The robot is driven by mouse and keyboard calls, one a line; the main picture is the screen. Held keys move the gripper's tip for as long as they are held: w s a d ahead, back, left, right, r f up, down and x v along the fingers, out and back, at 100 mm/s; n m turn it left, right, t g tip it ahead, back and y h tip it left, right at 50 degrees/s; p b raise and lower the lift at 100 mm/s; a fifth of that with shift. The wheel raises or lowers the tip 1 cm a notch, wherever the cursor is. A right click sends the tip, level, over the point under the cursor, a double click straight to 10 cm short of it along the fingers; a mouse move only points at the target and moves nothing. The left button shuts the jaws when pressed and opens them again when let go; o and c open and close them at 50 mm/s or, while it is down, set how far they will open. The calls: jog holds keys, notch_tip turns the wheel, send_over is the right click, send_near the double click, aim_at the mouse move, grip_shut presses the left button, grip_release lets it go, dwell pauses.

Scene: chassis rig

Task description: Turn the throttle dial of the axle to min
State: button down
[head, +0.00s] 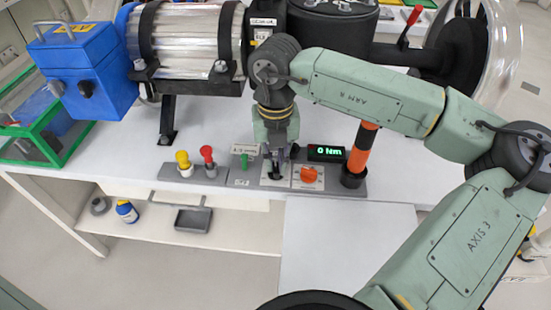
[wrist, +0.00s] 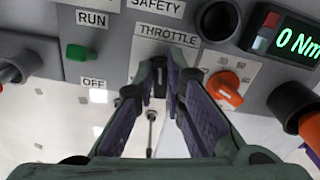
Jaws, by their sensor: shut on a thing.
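The throttle dial (head: 276,174) is a small black knob on a white plate on the grey control panel (head: 225,188). In the wrist view it shows as a dark piece (wrist: 158,84) under the THROTTLE label (wrist: 167,35). My gripper (head: 272,158) reaches down to it from above. In the wrist view, my gripper's two fingertips (wrist: 161,72) are on either side of the knob, shut on it. The fingers cover most of the dial and its scale, so I cannot read its setting.
Right of the dial are an orange knob (head: 309,175), a display (head: 326,153) reading 0 Nm and an orange-black post (head: 361,150). Left are a green switch (wrist: 78,52) between RUN and OFF, a red lever (head: 208,155) and a yellow lever (head: 183,160).

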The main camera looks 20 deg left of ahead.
jog(key=shift+f+n+b, duration=0.1)
jog(key=shift+n+b, duration=0.2)
jog(key=shift+b, duration=0.2)
jog(key=shift+f+n+b, duration=0.1)
jog(key=shift+n+b, duration=0.5)
jog(key=shift+b, duration=0.1)
jog(key=shift+s+a+n+b, duration=0.1)
jog(key=shift+n+b, duration=1.1)
jog(key=shift+b, duration=0.05)
jog(key=n+b, duration=0.1)
jog(key=n, duration=0.2)
jog(key=n+b, duration=0.2)
jog(key=n, duration=0.1)
jog(key=shift+s+a+b, duration=0.15)
jog(key=shift+s+b, duration=0.05)
jog(key=shift+b, duration=0.1)
jog(key=n, duration=0.3)
jog(key=n+b, duration=0.1)
jog(key=n, duration=0.1)
jog(key=shift+s+n+b, duration=0.2)
jog(key=shift+n+b, duration=0.1)
jog(key=shift+n, duration=0.1)
jog(key=n, duration=0.2)
jog(key=n+b, duration=0.1)
jog(key=n, duration=0.2)
jog(key=shift+s+r, duration=0.2)
jog(key=shift+n, duration=0.4)
jog(key=c, duration=1.7)
grip_release()
